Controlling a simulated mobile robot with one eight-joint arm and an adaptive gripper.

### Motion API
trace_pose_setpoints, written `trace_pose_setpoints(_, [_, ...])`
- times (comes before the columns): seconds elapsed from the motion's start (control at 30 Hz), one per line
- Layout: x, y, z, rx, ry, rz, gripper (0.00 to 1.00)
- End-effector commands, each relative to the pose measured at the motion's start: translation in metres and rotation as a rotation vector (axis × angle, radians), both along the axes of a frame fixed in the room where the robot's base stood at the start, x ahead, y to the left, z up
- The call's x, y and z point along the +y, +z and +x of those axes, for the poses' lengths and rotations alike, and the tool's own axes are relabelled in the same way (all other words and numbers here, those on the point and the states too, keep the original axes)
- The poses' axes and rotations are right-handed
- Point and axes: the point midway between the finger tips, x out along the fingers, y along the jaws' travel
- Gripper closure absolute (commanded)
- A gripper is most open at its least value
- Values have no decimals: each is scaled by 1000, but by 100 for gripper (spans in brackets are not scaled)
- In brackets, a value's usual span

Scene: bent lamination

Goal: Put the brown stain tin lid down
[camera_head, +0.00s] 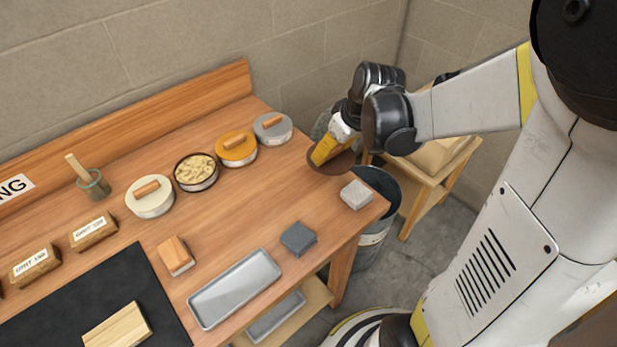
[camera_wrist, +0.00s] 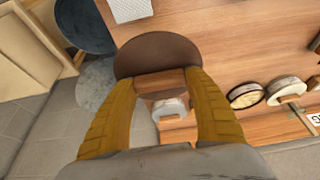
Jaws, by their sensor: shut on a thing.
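The brown stain tin lid (camera_head: 331,165) is a flat brown disc at the far right edge of the table (camera_head: 243,207). The wrist view shows its round brown face (camera_wrist: 155,53) and the wooden bar handle (camera_wrist: 160,83) on top. My gripper (camera_head: 325,150) has its yellow fingers shut on that handle, one finger on each side, also clear in the wrist view (camera_wrist: 161,85). Part of the lid is hidden by my fingers. I cannot tell whether it touches the table. An open tin (camera_head: 196,172) with pale pieces inside stands among the lidded tins.
Lidded tins stand in a row: cream (camera_head: 150,198), orange (camera_head: 236,148) and grey (camera_head: 273,128). A light grey block (camera_head: 356,195) sits near the right corner, a dark block (camera_head: 298,239) and metal tray (camera_head: 235,289) nearer. A bucket (camera_head: 375,243) stands below the right edge. Mid-table is clear.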

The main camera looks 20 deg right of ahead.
Motion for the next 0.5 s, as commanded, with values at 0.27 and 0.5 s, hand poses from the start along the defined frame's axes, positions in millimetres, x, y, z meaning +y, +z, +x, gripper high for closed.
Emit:
trace_pose_setpoints(0.27, [55,-44,40,-1,7,-2,68])
trace_pose_setpoints(0.5, [83,-63,62,1,3,-1,68])
